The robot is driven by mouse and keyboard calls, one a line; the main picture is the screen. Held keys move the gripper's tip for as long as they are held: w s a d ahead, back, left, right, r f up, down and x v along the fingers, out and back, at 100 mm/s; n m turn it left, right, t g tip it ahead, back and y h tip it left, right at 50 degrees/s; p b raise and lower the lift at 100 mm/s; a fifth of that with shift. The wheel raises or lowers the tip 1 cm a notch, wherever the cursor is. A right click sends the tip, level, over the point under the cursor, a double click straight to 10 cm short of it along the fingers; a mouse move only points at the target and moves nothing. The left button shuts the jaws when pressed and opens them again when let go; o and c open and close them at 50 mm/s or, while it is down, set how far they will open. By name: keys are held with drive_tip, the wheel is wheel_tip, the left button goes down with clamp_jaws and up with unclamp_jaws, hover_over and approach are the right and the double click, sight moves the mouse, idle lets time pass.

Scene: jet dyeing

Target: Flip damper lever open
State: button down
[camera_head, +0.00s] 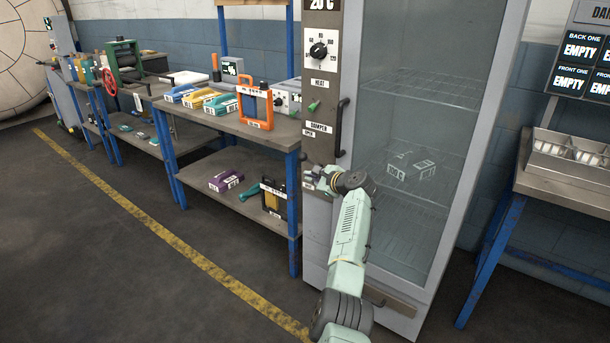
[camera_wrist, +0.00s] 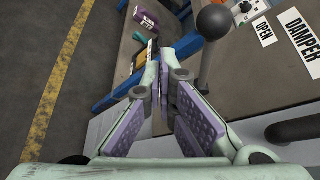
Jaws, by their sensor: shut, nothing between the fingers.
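The DAMPER label also shows in the head view (camera_head: 318,127). My gripper (camera_wrist: 160,62) is shut and empty, its fingers beside the lever; contact is unclear. In the head view my gripper (camera_head: 322,174) is in front of the cabinet's lower left panel.
The cabinet's glass door (camera_head: 405,110) has a black handle (camera_head: 340,128); a white-labelled item sits inside. A heat dial (camera_head: 319,50) is above the damper label. A workbench (camera_head: 235,122) with an orange frame (camera_head: 255,105) stands close left. Floor ahead of the benches is free.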

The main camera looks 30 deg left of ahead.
drive_tip(key=w+d+r+b, duration=0.1)
drive_tip(key=d+r, duration=0.2)
drive_tip(key=d, duration=0.4)
